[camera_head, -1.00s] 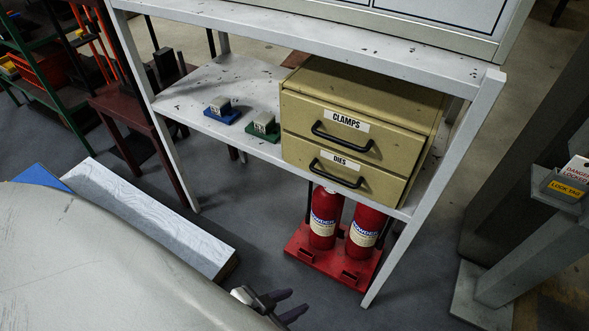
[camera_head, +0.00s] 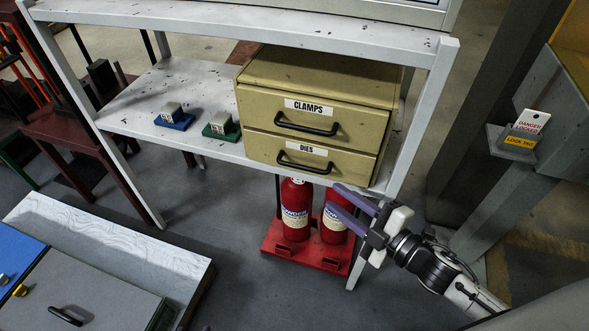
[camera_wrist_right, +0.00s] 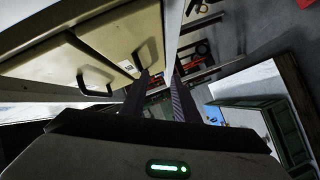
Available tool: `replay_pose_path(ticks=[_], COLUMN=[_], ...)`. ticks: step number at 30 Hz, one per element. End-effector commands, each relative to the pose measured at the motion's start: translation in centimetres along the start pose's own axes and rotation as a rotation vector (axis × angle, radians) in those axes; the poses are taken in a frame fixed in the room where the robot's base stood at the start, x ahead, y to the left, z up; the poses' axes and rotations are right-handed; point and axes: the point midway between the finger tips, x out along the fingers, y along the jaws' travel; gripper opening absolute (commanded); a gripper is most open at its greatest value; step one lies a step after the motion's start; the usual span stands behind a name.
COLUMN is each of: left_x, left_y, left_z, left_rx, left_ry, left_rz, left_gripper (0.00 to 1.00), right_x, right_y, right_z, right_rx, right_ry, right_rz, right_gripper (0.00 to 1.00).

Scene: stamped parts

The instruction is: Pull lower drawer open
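The tan cabinet has two drawers, both shut. The lower drawer (camera_head: 345,172), labelled DIES, has a black bar handle (camera_head: 302,166); the upper drawer (camera_head: 350,128), labelled CLAMPS, has a similar handle (camera_head: 306,127). My right gripper (camera_head: 331,198) is open and empty, below and to the right of the lower handle in the head view, apart from it. Its two fingers point left, in front of a red cylinder. In the right wrist view the fingers (camera_wrist_right: 160,85) are spread, with the tan drawer fronts (camera_wrist_right: 115,45) to their left. My left gripper is out of view.
The cabinet stands on a white shelf unit (camera_head: 140,93), whose right front leg (camera_head: 412,115) is close to my right gripper. Red cylinders (camera_head: 296,210) stand below on a red base (camera_head: 290,252).

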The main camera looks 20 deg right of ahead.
Motion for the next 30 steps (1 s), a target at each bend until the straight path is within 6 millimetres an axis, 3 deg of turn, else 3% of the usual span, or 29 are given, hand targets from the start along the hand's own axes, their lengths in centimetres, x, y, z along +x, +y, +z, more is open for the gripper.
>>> replay_pose_path(ticks=[3,6,11,21,30], left_x=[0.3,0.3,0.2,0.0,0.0], left_y=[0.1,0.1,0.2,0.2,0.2], left_z=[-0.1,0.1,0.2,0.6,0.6], left_rx=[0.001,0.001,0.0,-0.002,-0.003], left_ry=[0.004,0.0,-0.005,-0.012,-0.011], left_rz=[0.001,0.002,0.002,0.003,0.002], left_gripper=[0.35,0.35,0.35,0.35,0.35], right_x=[0.9,1.3,3.2,9.1,11.1], right_y=[2.4,3.0,3.2,3.1,2.8], right_z=[-0.7,-1.1,-1.6,-2.6,-2.9], right_rx=[-0.244,-0.324,-0.333,-0.328,-0.328], right_ry=[0.13,0.175,0.183,0.179,0.179], right_rz=[0.009,0.011,0.014,0.014,0.011], right_gripper=[0.28,0.28,0.28,0.28,0.28])
